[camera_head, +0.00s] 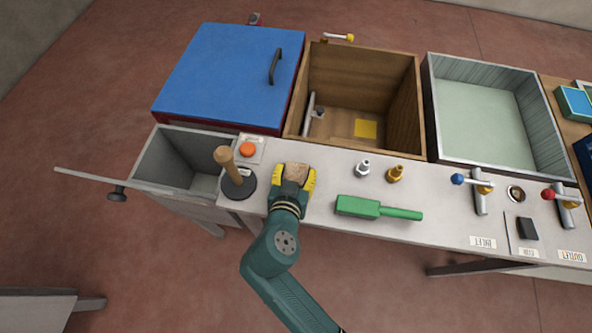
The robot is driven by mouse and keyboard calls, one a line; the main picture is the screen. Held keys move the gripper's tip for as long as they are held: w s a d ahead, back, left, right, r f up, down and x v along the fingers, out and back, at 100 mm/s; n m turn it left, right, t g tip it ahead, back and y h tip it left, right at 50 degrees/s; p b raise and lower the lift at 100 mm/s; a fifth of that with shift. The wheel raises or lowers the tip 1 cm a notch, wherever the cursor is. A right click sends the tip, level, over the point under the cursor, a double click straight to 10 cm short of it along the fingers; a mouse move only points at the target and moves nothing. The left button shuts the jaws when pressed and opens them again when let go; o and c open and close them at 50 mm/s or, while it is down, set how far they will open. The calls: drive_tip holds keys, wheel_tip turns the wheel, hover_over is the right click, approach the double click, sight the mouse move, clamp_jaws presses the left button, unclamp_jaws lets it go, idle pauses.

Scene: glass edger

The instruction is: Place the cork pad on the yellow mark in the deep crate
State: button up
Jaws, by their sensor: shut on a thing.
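The deep crate (404,108) is a brown wooden box behind the bench. The yellow mark (366,128) is a square on its floor, at the front right. My gripper (294,177) has yellow-tipped fingers and is shut on the cork pad (297,169), a small tan-brown block. The gripper and pad are over the bench, in front of the crate's front left corner, outside the crate. I cannot tell how high above the bench the pad is. The fingers cover the pad's sides.
A grey T-shaped tool (309,115) stands at the crate's left inside. A wooden-handled plunger (232,172) and orange button (248,149) are left of my gripper. A green brush-like tool (378,208) and fittings lie right. The yellow mark is bare.

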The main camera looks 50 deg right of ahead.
drive_tip(key=shift+f, duration=0.2)
drive_tip(key=o, duration=0.8)
